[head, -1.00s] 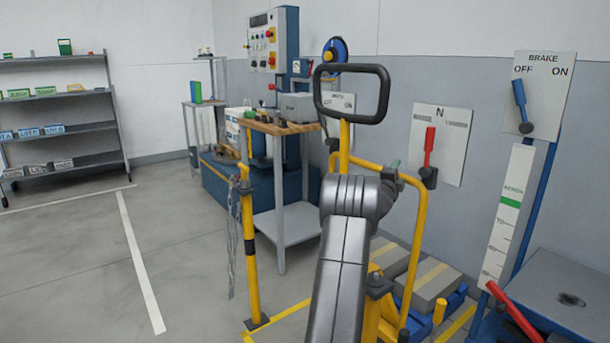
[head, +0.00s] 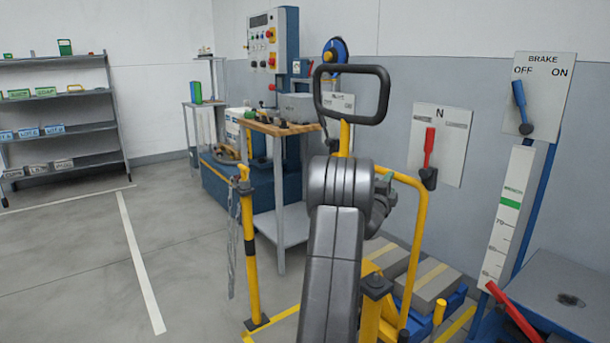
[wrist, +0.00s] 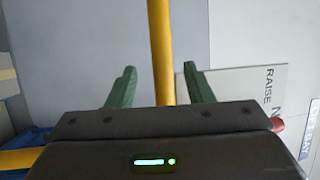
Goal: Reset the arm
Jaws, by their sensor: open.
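My gripper (wrist: 158,88) shows in the wrist view with its two green fingers apart. Nothing is held between them. A yellow post (wrist: 161,50) runs up the picture beyond the gap between the fingers; I cannot tell how far off it is. In the head view my grey arm rises in the middle foreground, folded at its upper joint, and hides most of the gripper.
A yellow rail (head: 415,240) with a black loop handle (head: 352,118) stands close around my arm. A red lever (head: 429,150) and a blue brake lever (head: 521,100) are on wall plates. A wooden-topped bench (head: 275,128) stands behind. Floor at left is clear.

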